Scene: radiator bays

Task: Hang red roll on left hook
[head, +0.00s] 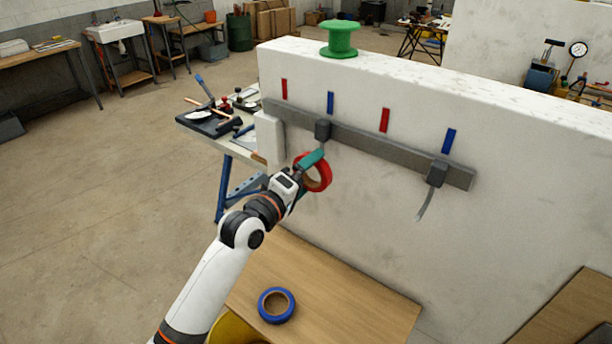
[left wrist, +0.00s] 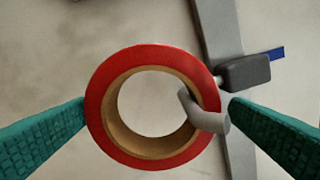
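The red roll (head: 325,172) is at the left hook (head: 322,130) on the grey rail. In the left wrist view the roll (left wrist: 153,152) faces the camera and the hook (left wrist: 207,112) passes through its hole, its bent tip in front of the rim. My left gripper (head: 309,178) has its teal fingers on opposite sides of the roll. In the left wrist view the gripper (left wrist: 157,108) is spread wide, with a small gap beside one finger; the other finger is very close to the rim. My right gripper is out of view.
The right hook (head: 437,172) is empty. A blue roll (head: 276,305) lies on the wooden table (head: 345,300) below. A green spool (head: 339,38) stands on the white wall's top. A bench with tools (head: 222,120) stands left behind the wall.

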